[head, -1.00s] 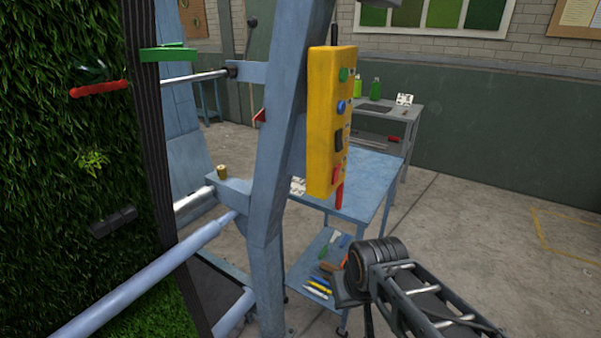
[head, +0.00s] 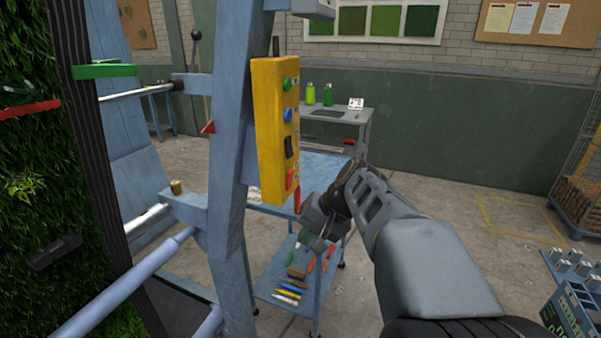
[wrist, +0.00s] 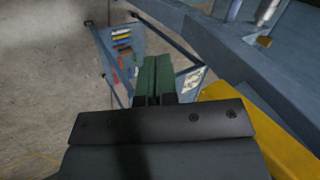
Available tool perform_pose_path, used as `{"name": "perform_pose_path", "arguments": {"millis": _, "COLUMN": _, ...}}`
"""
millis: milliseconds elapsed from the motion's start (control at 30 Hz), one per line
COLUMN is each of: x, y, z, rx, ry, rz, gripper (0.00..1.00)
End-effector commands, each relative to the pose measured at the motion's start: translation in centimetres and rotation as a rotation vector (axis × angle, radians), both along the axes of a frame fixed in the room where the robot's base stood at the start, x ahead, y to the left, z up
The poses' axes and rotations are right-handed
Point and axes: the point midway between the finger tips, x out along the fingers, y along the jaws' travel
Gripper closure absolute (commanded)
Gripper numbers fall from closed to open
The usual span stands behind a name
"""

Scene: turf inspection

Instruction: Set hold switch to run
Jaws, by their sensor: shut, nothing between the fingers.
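A yellow control box (head: 264,150) hangs on the blue frame post. Its face carries a green button (head: 287,84), a blue button (head: 288,115), a black rocker switch (head: 289,147) and a red switch (head: 290,179). The labels are too small to read, so I cannot tell which is the hold switch or its setting. My gripper (head: 306,238) is at the lower right of the box, apart from the switches. In the wrist view its green fingers (wrist: 157,72) are shut and empty, with the box's yellow side (wrist: 265,130) at the lower right.
The blue frame post (head: 230,130) and grass turf panel (head: 35,180) stand at left. A blue trolley (head: 262,287) with several tools on its lower shelf is behind my gripper. A grey bench (head: 345,125) with bottles stands at the back.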

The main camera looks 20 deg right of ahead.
Motion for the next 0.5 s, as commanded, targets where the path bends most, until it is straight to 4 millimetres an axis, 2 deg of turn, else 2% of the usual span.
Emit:
{"name": "perform_pose_path", "arguments": {"millis": 33, "x": 1.3, "y": -2.3, "z": 1.6, "rx": 0.087, "ry": -0.025, "rz": -0.066, "gripper": 1.0}}
{"name": "perform_pose_path", "arguments": {"millis": 100, "x": 2.7, "y": -5.0, "z": 4.0, "rx": 0.203, "ry": -0.08, "rz": -0.123, "gripper": 1.0}}
{"name": "perform_pose_path", "arguments": {"millis": 200, "x": 3.8, "y": -8.6, "z": 7.0, "rx": 0.331, "ry": -0.165, "rz": -0.181, "gripper": 1.0}}
{"name": "perform_pose_path", "arguments": {"millis": 300, "x": 4.1, "y": -11.5, "z": 9.1, "rx": 0.411, "ry": -0.24, "rz": -0.21, "gripper": 1.0}}
{"name": "perform_pose_path", "arguments": {"millis": 400, "x": 4.1, "y": -13.2, "z": 10.5, "rx": 0.456, "ry": -0.289, "rz": -0.224, "gripper": 1.0}}
{"name": "perform_pose_path", "arguments": {"millis": 500, "x": 4.1, "y": -13.9, "z": 11.0, "rx": 0.474, "ry": -0.311, "rz": -0.229, "gripper": 1.0}}
